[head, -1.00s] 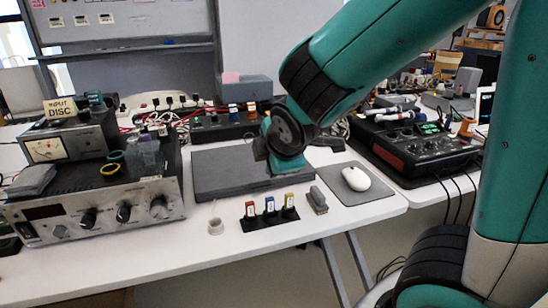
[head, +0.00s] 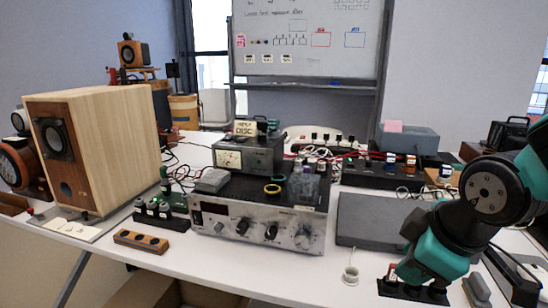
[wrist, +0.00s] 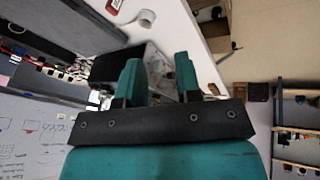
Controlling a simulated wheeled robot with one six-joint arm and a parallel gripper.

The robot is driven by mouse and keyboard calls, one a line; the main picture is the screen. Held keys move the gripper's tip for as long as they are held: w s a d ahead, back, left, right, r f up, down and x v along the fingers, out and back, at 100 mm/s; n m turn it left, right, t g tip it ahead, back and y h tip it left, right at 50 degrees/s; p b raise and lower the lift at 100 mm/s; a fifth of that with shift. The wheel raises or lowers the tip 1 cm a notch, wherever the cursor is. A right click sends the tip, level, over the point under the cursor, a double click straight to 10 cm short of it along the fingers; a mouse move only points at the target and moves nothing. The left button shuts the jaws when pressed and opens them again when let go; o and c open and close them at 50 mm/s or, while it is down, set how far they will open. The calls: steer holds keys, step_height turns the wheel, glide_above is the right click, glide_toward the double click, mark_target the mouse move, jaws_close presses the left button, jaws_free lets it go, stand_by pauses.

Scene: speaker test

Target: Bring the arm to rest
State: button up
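My arm's teal links and dark round joint stand at the right edge in the head view, in front of the desk. The gripper's fingertips cannot be made out clearly there. In the wrist view my gripper (wrist: 158,72) shows two teal fingers standing apart with a gap between them. Nothing is clearly held in the gap; only blurred background shows through it.
A wooden speaker (head: 105,150) stands at the left. A silver amplifier (head: 255,222) is in the middle, with a flat grey case (head: 365,220) to its right, close to my arm. A whiteboard (head: 310,40) is behind. Bare white desk (head: 300,272) lies in front.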

steer(key=s+a+r+m+g+y+p, duration=0.1)
steer(key=s+a+r+m+g, duration=0.15)
steer(key=s, duration=0.35)
steer(key=s+a+r+m+g+y, duration=0.1)
steer(key=s+a+g+y, duration=0.15)
steer(key=s+a, duration=0.2)
step_height(320, 180, up, 14)
steer(key=p, duration=1.4)
steer(key=shift+s+h, duration=0.25)
steer(key=shift+h, duration=0.1)
steer(key=shift+d+r, duration=0.1)
